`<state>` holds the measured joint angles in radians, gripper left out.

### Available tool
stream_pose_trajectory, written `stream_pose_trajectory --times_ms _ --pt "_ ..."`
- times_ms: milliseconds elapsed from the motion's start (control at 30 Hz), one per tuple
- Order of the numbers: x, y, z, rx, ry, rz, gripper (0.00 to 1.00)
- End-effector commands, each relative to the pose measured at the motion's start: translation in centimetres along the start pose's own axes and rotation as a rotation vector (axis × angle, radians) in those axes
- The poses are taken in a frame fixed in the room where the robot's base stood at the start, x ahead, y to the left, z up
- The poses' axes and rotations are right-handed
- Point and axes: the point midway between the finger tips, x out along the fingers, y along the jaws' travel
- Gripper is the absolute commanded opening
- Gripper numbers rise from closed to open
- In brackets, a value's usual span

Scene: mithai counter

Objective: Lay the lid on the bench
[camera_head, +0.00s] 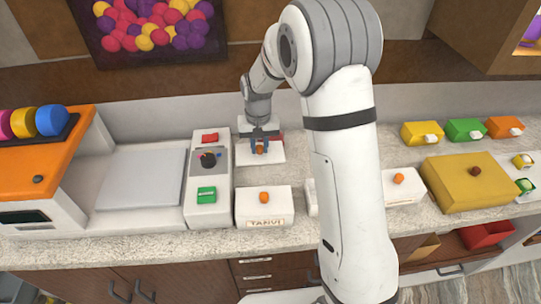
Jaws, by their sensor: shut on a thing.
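My gripper (260,141) points down at the back of the bench, in the middle of the picture. It is shut on the orange knob of a flat white lid (244,156). The lid looks level; I cannot tell whether it touches the bench (225,241) or hangs just above it. My gripper hides part of the lid and what lies behind it. A white box labelled "TAMUI" (263,222), with an orange knob on top, stands in front of the lid.
A white machine with a grey plate (140,178) and a control panel (208,190) stands to the left. My arm hides part of another white box (404,191). A yellow box (470,195) and several small coloured bins (463,128) are at right.

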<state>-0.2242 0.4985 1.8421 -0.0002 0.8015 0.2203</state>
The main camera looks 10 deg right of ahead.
Motion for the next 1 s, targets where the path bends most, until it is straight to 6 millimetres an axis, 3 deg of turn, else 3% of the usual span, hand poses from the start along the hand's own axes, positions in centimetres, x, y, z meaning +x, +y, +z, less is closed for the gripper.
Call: stream_pose_trajectory --times_ms 433,767,800,1000 --pt "4.7 0.0 0.0 0.000 -0.002 0.000 0.00" --pt "5.2 0.0 0.0 0.000 0.001 0.000 0.00" --pt "5.3 0.0 0.0 0.000 0.001 0.000 0.23" --pt "5.1 0.0 0.0 0.000 0.001 0.000 0.39"
